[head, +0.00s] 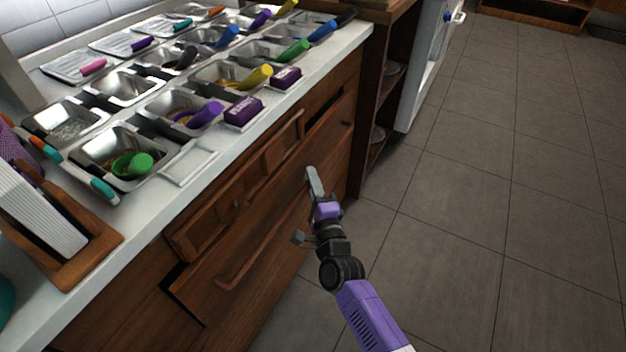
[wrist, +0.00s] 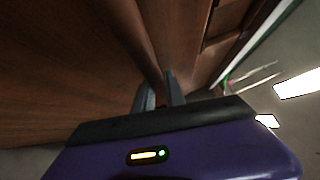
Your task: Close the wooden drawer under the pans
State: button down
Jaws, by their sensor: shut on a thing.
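The counter front has wooden drawers below the pans (head: 122,87). The upper drawer front (head: 205,222) stands slightly proud, with a dark gap behind its right end. The larger wooden drawer (head: 205,300) below it has a long bar handle (head: 240,268) and a dark gap at its left end. My gripper (head: 311,172) is against the right part of the wooden fronts. In the wrist view its fingers (wrist: 160,84) close on a narrow brown wooden part of the drawer. Whether this is the handle or an edge cannot be told.
Purple boxes (head: 243,110) and a small white tray (head: 188,162) lie near the counter's front edge. An open wooden shelf (head: 370,95) stands beyond the drawers. The tiled floor (head: 500,200) to the right is clear.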

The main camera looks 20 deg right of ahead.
jog(key=shift+w+a, duration=1.15)
jog(key=shift+w, duration=0.3)
jog(key=c, duration=1.4)
grip_release()
jog(key=p, duration=0.2)
send_near(299, 176)
jog(key=shift+w+d+r, duration=0.15)
jog(key=shift+w+r, duration=0.05)
jog(key=shift+w, duration=0.3)
jog(key=shift+w+d+r, duration=0.1)
jog(key=shift+w+r, duration=0.15)
jog(key=shift+w, duration=0.25)
